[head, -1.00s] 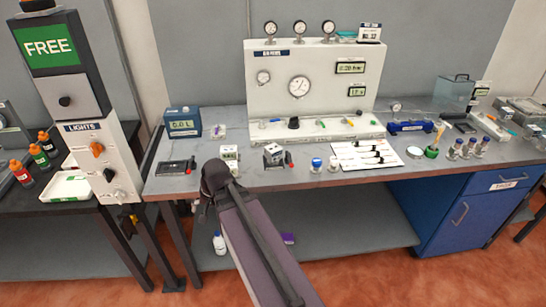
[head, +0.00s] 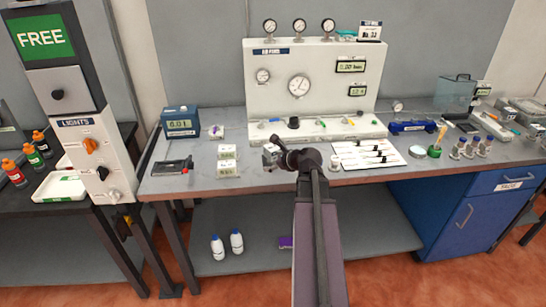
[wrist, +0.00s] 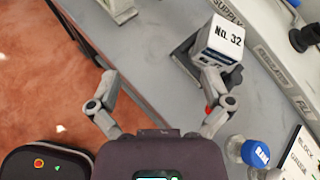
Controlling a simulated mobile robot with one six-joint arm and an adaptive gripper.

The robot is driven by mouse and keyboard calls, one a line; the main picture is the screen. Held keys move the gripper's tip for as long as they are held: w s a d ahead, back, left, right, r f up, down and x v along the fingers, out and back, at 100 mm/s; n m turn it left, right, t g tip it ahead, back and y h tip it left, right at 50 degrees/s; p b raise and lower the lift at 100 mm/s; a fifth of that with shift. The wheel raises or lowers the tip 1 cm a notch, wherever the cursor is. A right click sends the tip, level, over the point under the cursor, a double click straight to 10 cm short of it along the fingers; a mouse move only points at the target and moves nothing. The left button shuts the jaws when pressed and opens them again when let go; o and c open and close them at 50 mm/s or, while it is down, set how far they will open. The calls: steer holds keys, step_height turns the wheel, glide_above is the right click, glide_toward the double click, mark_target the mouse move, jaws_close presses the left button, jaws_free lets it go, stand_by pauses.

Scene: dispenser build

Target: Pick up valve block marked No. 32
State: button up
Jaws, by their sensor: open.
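The white valve block marked No. 32 (wrist: 221,42) sits on a dark stand on the grey bench in the wrist view, to the upper right. My gripper (wrist: 157,72) is open and empty, its two fingers spread wide over the bench edge and floor. The block lies just beyond the right finger's tip, not between the fingers. I cannot tell whether that finger touches it or its stand. In the head view my gripper (head: 283,152) is beside a small block on the bench, partly hidden by my arm.
A blue-capped bottle (wrist: 257,152) stands right of my gripper. A panel with gauges (head: 300,85) rises behind. A white sheet with dark parts (head: 367,153) lies to the right. The bench's front edge is below my gripper.

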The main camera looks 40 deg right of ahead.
mark_target(276, 149)
steer(key=s+d+r+m+t+h, duration=0.1)
steer(key=s+d+m+h, duration=0.1)
steer(key=d+m, duration=0.3)
steer(key=d, duration=0.3)
steer(key=shift+s+r+m+t+b, duration=0.15)
steer(key=shift+s+m+t+b, duration=0.2)
steer(key=shift+s+m+t, duration=0.05)
steer(key=shift+w, duration=0.1)
steer(key=b+x, duration=0.3)
steer(key=x, duration=0.5)
steer(key=shift+w+f, duration=0.2)
steer(key=shift+b+x, duration=1.15)
steer(key=shift+x, duration=1.5)
steer(key=shift+a, duration=0.25)
